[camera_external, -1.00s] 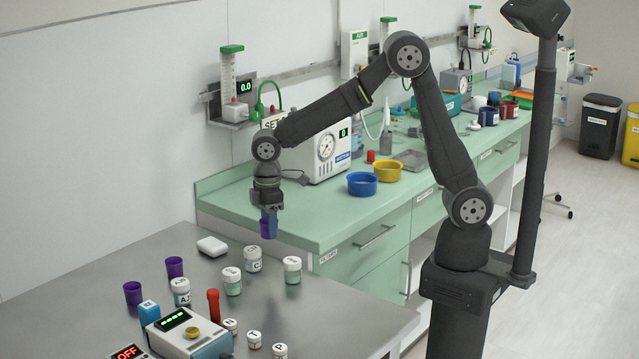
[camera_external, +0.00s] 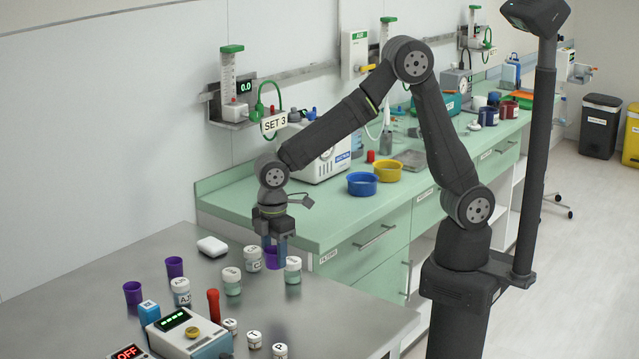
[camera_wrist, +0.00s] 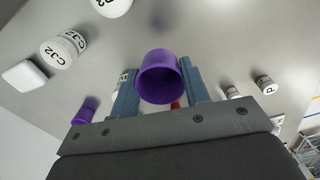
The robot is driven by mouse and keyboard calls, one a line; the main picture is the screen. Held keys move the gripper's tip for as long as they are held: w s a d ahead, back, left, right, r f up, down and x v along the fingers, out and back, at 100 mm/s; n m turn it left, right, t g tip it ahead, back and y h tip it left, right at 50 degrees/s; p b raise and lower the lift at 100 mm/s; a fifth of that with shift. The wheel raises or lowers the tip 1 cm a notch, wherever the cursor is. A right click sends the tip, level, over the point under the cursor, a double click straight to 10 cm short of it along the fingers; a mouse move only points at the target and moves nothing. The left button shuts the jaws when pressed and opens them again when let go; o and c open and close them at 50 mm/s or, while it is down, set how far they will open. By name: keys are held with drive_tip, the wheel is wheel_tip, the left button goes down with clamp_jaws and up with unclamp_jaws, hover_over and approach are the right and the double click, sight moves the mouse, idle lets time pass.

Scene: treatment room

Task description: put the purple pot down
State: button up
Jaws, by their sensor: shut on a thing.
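The purple pot (camera_external: 272,259) is between the two fingers of my gripper (camera_external: 272,246), which is shut on it. It hangs low at the grey table's far right part, between two white-lidded jars, and looks upright. I cannot tell whether its base touches the table. In the wrist view the pot (camera_wrist: 160,77) sits between the blue-grey fingers of my gripper (camera_wrist: 158,68), its open mouth towards the camera. Two more purple pots, one at the back (camera_external: 174,267) and one nearer (camera_external: 133,292), stand at the table's left.
White-lidded jars stand close on the left (camera_external: 252,259) and right (camera_external: 293,270) of the held pot, with another jar (camera_external: 231,281) nearer. A white box (camera_external: 212,246) lies behind. The grey table (camera_external: 335,318) is bare towards its right front. A green counter (camera_external: 320,225) stands behind.

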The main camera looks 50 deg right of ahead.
hover_over(269, 316)
wheel_tip(269, 316, down, 5)
drive_tip(key=shift+w+f, duration=0.1)
drive_tip(key=shift+f, duration=1.7)
drive_tip(key=shift+f, duration=0.15)
drive_tip(key=o, duration=1)
drive_tip(key=shift+o, duration=0.5)
wheel_tip(269, 316, up, 17)
drive_tip(key=shift+w+r, duration=0.15)
drive_tip(key=shift+r, duration=0.05)
